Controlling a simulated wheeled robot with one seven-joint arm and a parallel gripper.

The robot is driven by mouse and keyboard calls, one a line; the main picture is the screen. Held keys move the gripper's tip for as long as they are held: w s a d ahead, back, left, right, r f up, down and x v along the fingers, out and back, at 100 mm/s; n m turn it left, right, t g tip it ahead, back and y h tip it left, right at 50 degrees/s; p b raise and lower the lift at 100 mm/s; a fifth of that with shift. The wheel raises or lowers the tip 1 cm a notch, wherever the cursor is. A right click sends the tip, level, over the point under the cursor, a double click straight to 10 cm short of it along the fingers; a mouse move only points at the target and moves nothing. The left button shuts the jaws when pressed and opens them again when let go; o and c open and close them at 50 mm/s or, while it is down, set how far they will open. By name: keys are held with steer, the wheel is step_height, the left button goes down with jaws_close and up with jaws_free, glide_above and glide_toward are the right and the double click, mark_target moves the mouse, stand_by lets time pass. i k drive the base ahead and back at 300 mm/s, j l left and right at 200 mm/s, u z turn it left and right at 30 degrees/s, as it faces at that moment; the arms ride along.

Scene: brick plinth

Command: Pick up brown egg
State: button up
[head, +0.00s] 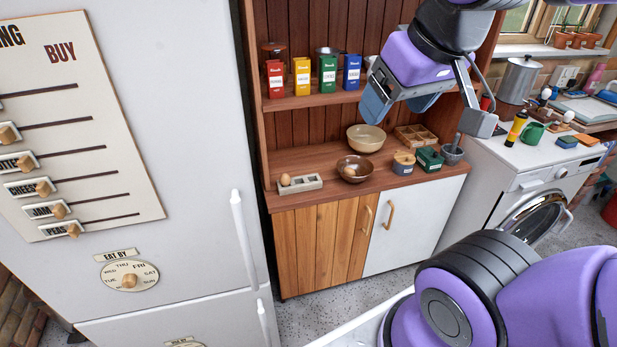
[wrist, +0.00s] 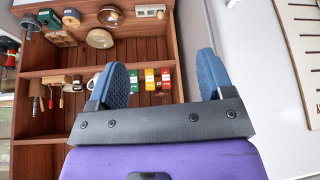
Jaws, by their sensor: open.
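The brown egg (head: 285,179) sits at the left end of a grey egg holder (head: 313,182) on the wooden counter of the dresser. In the wrist view the egg (wrist: 160,14) and the holder (wrist: 146,9) show at the top edge, beyond my fingertips. My gripper (head: 398,104) is high, up and to the right of the egg in the head view, well apart from it. Its blue fingers are spread with nothing between them; they also show in the wrist view (wrist: 161,74).
A brown bowl (head: 356,168) stands right of the holder, with a cream bowl (head: 366,137) behind. A tin (head: 403,162), a green box (head: 429,158) and a mortar (head: 452,153) stand further right. Coloured boxes (head: 328,74) line the shelf above. The white fridge (head: 180,140) rises at the left.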

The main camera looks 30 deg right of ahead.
mark_target(284, 180)
steer(key=i+l+u, duration=0.25)
steer(key=l+u, duration=0.25)
steer(key=l, duration=0.2)
steer(key=l+u, duration=0.25)
steer(key=l, duration=0.15)
steer(key=i, duration=0.05)
